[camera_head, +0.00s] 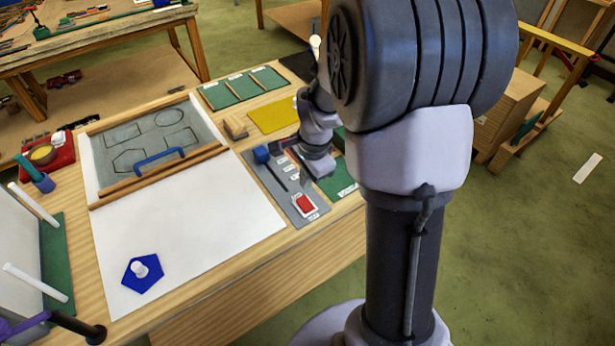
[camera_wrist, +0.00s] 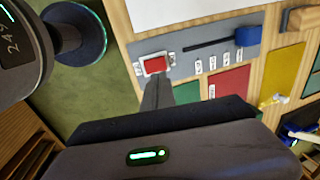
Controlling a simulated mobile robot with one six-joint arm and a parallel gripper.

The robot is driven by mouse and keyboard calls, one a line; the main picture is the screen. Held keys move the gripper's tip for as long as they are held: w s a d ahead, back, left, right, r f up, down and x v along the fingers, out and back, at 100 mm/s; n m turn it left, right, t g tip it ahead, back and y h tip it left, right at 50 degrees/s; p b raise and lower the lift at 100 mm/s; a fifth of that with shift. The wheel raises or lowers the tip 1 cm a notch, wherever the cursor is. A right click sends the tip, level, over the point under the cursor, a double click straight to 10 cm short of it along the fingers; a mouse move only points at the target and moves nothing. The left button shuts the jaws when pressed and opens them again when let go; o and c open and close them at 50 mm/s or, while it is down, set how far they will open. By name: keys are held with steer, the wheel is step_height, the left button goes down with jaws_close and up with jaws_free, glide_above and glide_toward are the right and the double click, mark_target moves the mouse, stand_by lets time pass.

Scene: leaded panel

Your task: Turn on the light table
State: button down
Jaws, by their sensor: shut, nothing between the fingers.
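The light table's white panel (camera_head: 190,235) lies flat on the wooden bench; whether it is lit I cannot tell. A grey control strip (camera_head: 262,172) lies along its right side. The strip carries a red switch in a white frame (camera_head: 305,204) and a blue slider knob (camera_head: 262,154) at the far end of a dark slot. In the wrist view the red switch (camera_wrist: 154,65) lies just beyond the tip of my gripper (camera_wrist: 156,82), and the blue knob (camera_wrist: 248,36) is to the right. My gripper is shut and empty, over the strip; contact with the switch is not clear.
A blue pentagon with a white knob (camera_head: 141,272) lies on the white panel. A grey sheet with outlined shapes and a blue handle (camera_head: 160,157) covers its far part. Green trays, a yellow sheet (camera_head: 273,115) and a wooden block (camera_head: 236,127) lie beyond the strip.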

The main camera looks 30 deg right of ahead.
mark_target(301, 201)
steer(key=f+b, duration=0.1)
steer(key=f, duration=0.1)
steer(key=w+f, duration=0.1)
steer(key=f, duration=0.2)
steer(key=f+b, duration=0.1)
steer(key=f, duration=0.2)
steer(key=shift+w+b, duration=0.25)
steer(key=shift+b, duration=0.05)
steer(key=shift+r+p, duration=0.2)
steer(key=shift+p, duration=0.4)
steer(key=shift+w+f+g, duration=0.2)
steer(key=shift+f+g, duration=0.1)
steer(key=shift+f, duration=0.05)
steer(key=shift+s, duration=0.9)
steer(key=shift+r, duration=0.1)
